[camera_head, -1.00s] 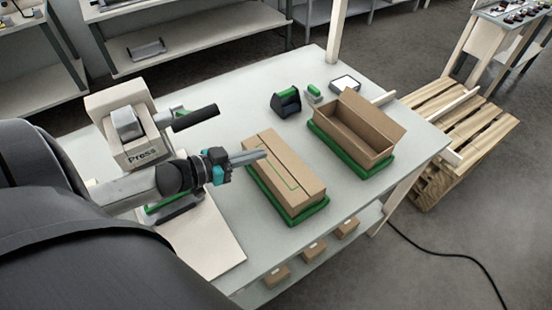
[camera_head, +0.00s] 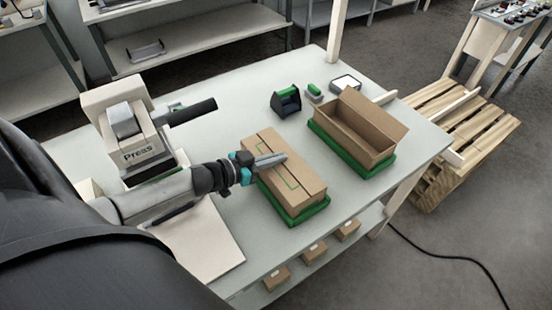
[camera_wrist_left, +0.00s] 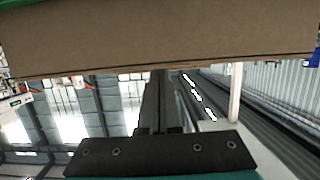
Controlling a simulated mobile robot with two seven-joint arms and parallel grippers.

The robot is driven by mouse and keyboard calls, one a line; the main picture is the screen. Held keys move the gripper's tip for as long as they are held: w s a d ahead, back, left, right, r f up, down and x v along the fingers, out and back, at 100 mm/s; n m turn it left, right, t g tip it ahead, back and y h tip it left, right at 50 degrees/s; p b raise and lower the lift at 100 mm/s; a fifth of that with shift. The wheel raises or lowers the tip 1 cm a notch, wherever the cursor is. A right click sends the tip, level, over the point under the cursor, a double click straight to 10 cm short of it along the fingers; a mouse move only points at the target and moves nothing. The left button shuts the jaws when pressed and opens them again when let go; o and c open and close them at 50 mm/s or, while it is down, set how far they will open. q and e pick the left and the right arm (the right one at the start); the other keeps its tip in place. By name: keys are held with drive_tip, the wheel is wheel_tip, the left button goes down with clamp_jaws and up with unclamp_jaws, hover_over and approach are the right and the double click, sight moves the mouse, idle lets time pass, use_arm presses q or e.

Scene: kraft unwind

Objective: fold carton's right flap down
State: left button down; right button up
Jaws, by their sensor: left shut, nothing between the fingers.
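A brown carton (camera_head: 306,190) sits on a green tray (camera_head: 297,221) near the table's middle. Its top looks covered, with a lengthwise seam and a thin green line on it. My left gripper (camera_head: 280,158) is shut and empty, with its fingertips over the carton's top; whether they touch it I cannot tell. In the left wrist view the shut fingers (camera_wrist_left: 155,108) point towards a brown cardboard panel (camera_wrist_left: 160,42) across the top of the picture. My right gripper is not in view.
A second carton (camera_head: 378,125), open at the top, stands in another green tray (camera_head: 352,169) to the right. A tape dispenser (camera_head: 286,102) stands behind the cartons. A press (camera_head: 137,140) stands at the left beside my arm. Small boxes (camera_head: 315,250) lie on the shelf below.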

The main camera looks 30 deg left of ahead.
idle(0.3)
use_arm(q)
drive_tip(key=shift+s+f+t+b, duration=0.1)
drive_tip(key=shift+f+t+b, duration=0.2)
drive_tip(key=shift+f+b, duration=0.6)
drive_tip(key=shift+r, duration=0.2)
drive_tip(key=shift+s, duration=0.1)
drive_tip(key=shift+r+p, duration=0.55)
drive_tip(key=shift+p, duration=0.05)
wheel_tip(320, 180, up, 4)
drive_tip(key=p, duration=0.3)
drive_tip(key=shift+p, duration=0.35)
drive_tip(key=v, duration=0.9)
drive_tip(key=shift+s+a, duration=0.25)
drive_tip(key=shift+a, duration=0.05)
drive_tip(key=shift+f, duration=0.1)
